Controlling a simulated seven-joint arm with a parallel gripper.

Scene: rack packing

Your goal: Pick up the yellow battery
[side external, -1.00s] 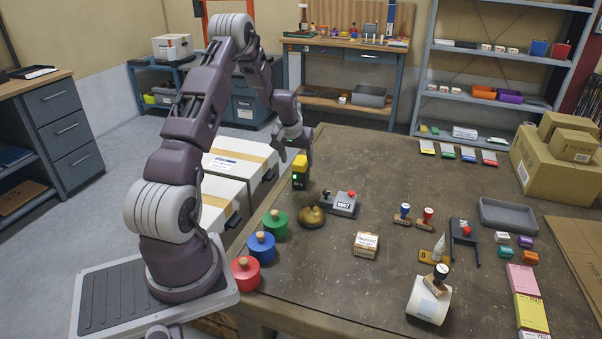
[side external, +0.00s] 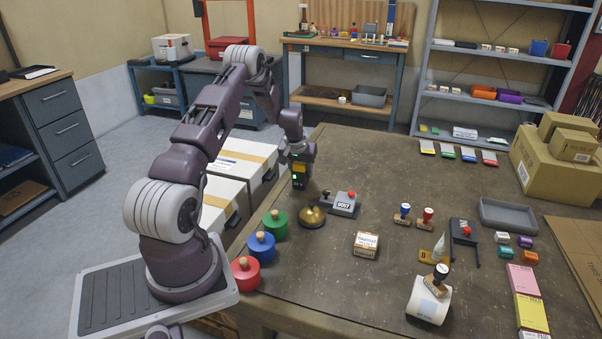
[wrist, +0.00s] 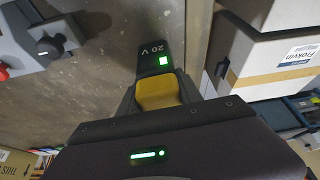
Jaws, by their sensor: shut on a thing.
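The yellow battery (side external: 299,172) stands at the left edge of the brown table, with a dark body and small green lights. In the wrist view the battery (wrist: 156,92) shows its yellow part close to my gripper and a dark end marked "20 V" with a lit green square. My gripper (side external: 301,158) points down from above and is shut on the battery. I cannot tell whether the battery's underside touches the table.
A brass bell (side external: 311,216) and a grey device with a red button (side external: 344,204) stand close by on the right. White boxes (side external: 225,197) stand left of the table.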

